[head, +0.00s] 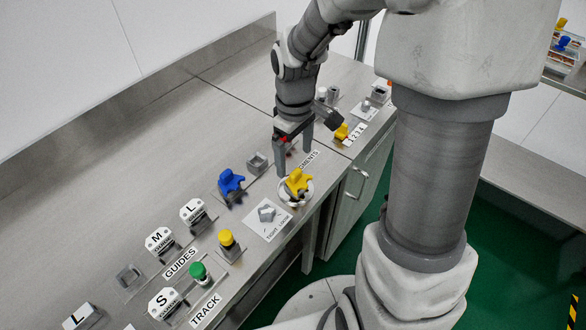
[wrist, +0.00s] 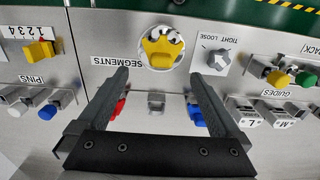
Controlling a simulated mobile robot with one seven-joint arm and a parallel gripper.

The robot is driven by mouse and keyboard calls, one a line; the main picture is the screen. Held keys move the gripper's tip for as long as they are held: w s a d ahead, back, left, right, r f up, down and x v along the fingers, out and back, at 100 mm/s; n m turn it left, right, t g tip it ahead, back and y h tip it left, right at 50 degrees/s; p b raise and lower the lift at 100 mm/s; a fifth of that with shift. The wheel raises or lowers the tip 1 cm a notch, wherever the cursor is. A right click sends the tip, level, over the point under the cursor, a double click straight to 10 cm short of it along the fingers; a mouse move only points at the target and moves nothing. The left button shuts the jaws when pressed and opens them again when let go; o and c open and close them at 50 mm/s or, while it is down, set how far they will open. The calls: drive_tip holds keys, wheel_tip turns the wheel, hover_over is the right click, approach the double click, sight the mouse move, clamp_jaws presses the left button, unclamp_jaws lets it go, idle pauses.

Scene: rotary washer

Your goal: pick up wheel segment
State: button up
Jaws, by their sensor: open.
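Several coloured pieces are near the SEGMENTS label, and I cannot tell which one the task means. A blue piece (head: 230,183) stands on the bench left of my gripper (head: 294,162); it also shows in the wrist view (wrist: 196,115), partly behind a finger. A yellow piece (head: 298,180) sits in a round fixture near the front edge; it also shows in the wrist view (wrist: 161,47). A red piece (wrist: 118,108) is mostly hidden by the other finger. A small grey holder (wrist: 156,102) lies between red and blue. My gripper is open and empty, pointing down above the segment area.
A TIGHT/LOOSE knob plate (head: 267,219) lies near the front edge. Left are the guide blocks (head: 160,241), a yellow button (head: 226,239) and a green button (head: 198,272). Another yellow piece (head: 342,132) is at right. Bare bench lies behind.

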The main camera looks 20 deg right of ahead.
sight(296, 171)
drive_tip(key=f, duration=0.4)
drive_tip(key=f+b, duration=0.1)
drive_tip(key=f, duration=0.1)
drive_tip(key=shift+s+d+f, duration=0.1)
drive_tip(key=shift+s+f, duration=0.25)
clamp_jaws()
